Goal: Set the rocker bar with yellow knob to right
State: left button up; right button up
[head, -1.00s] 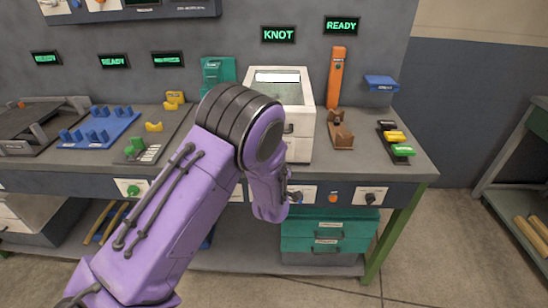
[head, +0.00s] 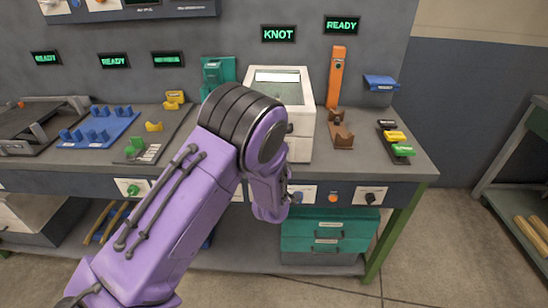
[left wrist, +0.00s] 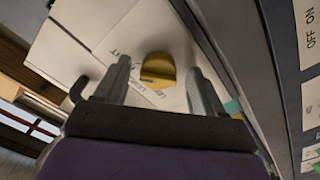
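In the left wrist view a rounded yellow knob (left wrist: 158,68) shows against a pale panel (left wrist: 115,35) with printed lettering, one word of which looks like LEFT. My left gripper (left wrist: 160,76) is open, with one grey finger on each side of the knob and gaps between. I cannot tell how deep the fingertips are relative to the knob. The bar under the knob is not clear. In the head view my purple left arm covers the bench front, and the knob and gripper fingers are hidden behind it. My right gripper is in neither view.
A white box with a glass lid (head: 279,88) stands behind my arm. An orange upright post (head: 336,76) and black, yellow and green pieces (head: 395,136) are to the right. The bench's front strip carries a black dial (head: 370,197). Teal drawers (head: 326,243) sit below.

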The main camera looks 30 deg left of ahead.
pick_arm(q)
jog(key=b+v, duration=0.2)
jog(key=v, duration=0.8)
jog(key=shift+s, duration=0.25)
jog(key=shift+d, duration=0.1)
